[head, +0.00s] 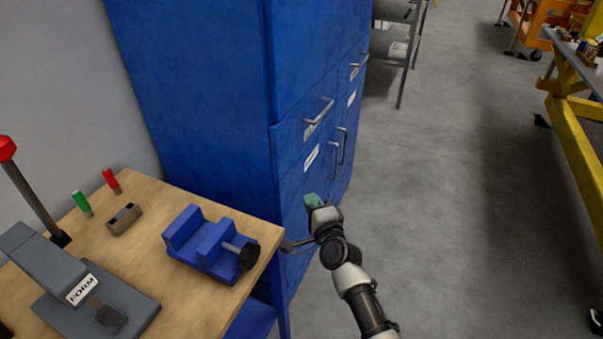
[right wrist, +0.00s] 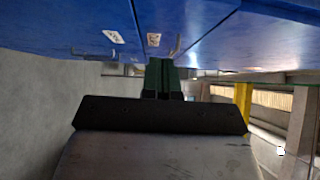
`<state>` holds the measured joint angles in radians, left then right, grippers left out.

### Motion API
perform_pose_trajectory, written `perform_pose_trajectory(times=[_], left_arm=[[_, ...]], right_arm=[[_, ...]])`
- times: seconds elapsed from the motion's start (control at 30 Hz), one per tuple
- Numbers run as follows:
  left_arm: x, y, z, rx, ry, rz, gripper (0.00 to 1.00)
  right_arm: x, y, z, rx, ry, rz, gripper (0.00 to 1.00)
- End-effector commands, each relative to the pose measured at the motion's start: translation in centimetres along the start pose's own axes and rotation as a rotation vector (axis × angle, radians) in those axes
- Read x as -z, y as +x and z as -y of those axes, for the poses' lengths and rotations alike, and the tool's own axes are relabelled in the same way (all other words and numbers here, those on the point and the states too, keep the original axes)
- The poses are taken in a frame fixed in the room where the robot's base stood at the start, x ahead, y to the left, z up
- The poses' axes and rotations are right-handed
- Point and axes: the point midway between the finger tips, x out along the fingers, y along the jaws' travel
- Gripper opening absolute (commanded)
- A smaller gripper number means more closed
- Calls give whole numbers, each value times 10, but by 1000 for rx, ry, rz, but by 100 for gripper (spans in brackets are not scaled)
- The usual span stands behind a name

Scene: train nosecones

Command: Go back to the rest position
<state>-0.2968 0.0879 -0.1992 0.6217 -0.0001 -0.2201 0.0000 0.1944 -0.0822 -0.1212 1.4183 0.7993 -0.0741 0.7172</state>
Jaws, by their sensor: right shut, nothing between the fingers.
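My right gripper (head: 313,201) reaches in from the lower right, in front of the blue cabinet (head: 200,80). Its green fingers are together and empty; they also show shut in the right wrist view (right wrist: 163,76). The cabinet's labelled fronts and metal handles (head: 319,111) are close to the gripper. I cannot tell whether the fingers touch the cabinet. My left gripper is not in view.
A wooden workbench (head: 145,252) at lower left bears a blue vise (head: 205,243), a grey press marked FORM (head: 95,295) and small red and green pieces. Grey floor (head: 430,200) is clear to the right, up to a yellow-framed table (head: 575,150).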

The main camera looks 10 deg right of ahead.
Motion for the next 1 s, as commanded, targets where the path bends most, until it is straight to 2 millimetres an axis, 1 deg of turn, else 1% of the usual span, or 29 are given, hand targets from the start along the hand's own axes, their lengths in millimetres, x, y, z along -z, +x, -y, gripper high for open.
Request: perform_pose_trajectory(times=[0.1,0.17,0.27,0.37,0.4,0.47,0.5,0.57,0.6,0.67,0.7,0.77,0.8,0.87,0.9,0.97,1.0], left_arm=[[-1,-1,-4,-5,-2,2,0],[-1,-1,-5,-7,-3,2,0],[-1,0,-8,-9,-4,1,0],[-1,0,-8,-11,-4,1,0],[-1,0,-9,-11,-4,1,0],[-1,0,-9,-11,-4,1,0],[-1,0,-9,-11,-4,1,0],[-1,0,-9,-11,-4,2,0],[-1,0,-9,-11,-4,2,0],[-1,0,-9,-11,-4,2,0],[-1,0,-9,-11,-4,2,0],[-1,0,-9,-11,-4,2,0],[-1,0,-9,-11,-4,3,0],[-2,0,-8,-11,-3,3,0],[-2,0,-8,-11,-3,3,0],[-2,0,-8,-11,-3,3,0],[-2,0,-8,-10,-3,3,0]], right_arm=[[0,-2,0,0,0,0,0],[0,-4,-4,-7,-7,1,0],[-1,-10,-29,-59,-56,8,0],[-3,-29,-80,-168,-169,30,0],[-4,-40,-106,-224,-226,47,0],[-6,-61,-147,-313,-320,81,0],[-6,-77,-174,-372,-384,107,0],[-7,-104,-212,-457,-478,153,0],[-7,-123,-236,-513,-537,188,0],[-8,-155,-271,-593,-625,247,0],[-8,-177,-292,-644,-682,289,0],[-7,-212,-322,-718,-764,358,0],[-7,-237,-341,-766,-816,409,0],[-6,-276,-367,-834,-892,490,0],[-5,-302,-382,-876,-941,547,0],[-3,-344,-403,-936,-1011,638,0],[-2,-372,-415,-973,-1053,702,0]])
